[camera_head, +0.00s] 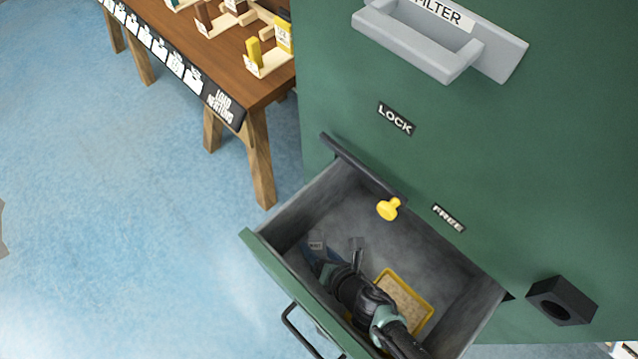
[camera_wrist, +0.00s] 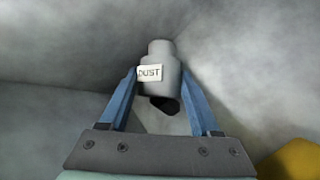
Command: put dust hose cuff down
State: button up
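The dust hose cuff (camera_wrist: 160,70) is a grey, stepped cylinder with a white DUST label, seen in the wrist view. My gripper (camera_wrist: 160,82) has its blue fingers on both sides of the cuff, their tips against it with no clear gap. The cuff's lower end shows a dark opening between the fingers. In the head view my gripper (camera_head: 325,258) is down inside the open drawer (camera_head: 285,225), near its left front corner. A small pale label shows by the fingertips there, but my wrist hides most of the cuff. Whether the cuff touches the drawer floor I cannot tell.
A yellow-rimmed tray (camera_head: 428,292) lies in the drawer, right of my wrist. A dark bar (camera_head: 362,167) with a yellow knob (camera_head: 388,208) crosses the drawer's back edge. The green cabinet (camera_head: 560,170) rises behind. A wooden table (camera_head: 225,55) stands at upper left.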

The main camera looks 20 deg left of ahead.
jog(key=o, duration=0.4)
jog(key=shift+r+p, duration=0.5)
jog(key=shift+r, duration=0.05)
jog(key=p+v, duration=0.3)
jog(key=v, duration=0.9)
